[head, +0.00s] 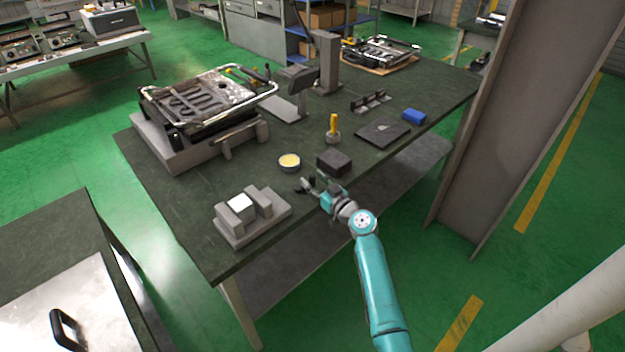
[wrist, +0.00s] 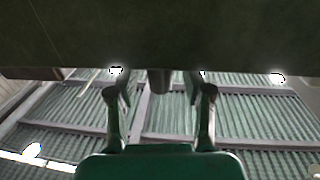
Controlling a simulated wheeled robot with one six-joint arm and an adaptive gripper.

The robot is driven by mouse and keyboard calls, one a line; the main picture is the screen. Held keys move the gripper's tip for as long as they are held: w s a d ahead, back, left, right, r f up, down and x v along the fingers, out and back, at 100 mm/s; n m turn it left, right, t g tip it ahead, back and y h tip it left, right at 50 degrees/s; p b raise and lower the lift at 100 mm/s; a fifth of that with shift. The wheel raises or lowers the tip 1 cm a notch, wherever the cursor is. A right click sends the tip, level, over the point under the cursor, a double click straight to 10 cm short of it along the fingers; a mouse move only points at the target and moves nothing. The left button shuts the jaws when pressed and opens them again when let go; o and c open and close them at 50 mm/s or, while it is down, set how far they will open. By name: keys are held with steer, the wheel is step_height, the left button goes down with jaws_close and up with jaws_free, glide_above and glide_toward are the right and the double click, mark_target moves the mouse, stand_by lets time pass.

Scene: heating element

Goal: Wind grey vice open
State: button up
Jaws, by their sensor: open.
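The grey vice (head: 280,208) sits at the near left corner of the dark green workbench. A white block (head: 240,203) stands between its two upright jaws; I cannot tell whether both jaws touch it. No handle on the vice can be made out. My gripper (head: 305,186) is to the right of the vice, apart from it, above the bench near its front edge. In the wrist view my gripper (wrist: 160,92) has its two fingers spread open.
A round tin with yellow contents (head: 289,162) and a black block (head: 334,162) are close behind my gripper. A yellow-handled tool (head: 333,128) stands farther back. A large fixture (head: 170,150) fills the bench's left. A steel column (head: 510,120) rises at right.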

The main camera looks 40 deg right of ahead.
steer(key=shift+w, duration=0.45)
steer(key=shift+c, duration=0.3)
jaws_close()
steer(key=shift+d, duration=0.1)
steer(key=shift+w+d+n+y, duration=0.25)
steer(key=shift+n+y, duration=0.5)
steer(key=shift+y, duration=0.45)
steer(key=shift+w+d+n+y, duration=0.1)
steer(key=shift+w+n+y, duration=0.1)
steer(key=shift+n+y, duration=0.8)
steer(key=shift+w+d+n+g+y, duration=0.1)
steer(key=shift+w+n+g+y, duration=0.25)
steer(key=shift+y, duration=0.5)
steer(key=shift+w+a+n+g+y, duration=0.1)
steer(key=shift+n+g+y, duration=0.15)
steer(key=shift+n+y, duration=0.45)
steer(key=shift+w+d+n+g+y, duration=0.15)
steer(key=shift+n+g+y, duration=0.15)
steer(key=shift+y, duration=0.65)
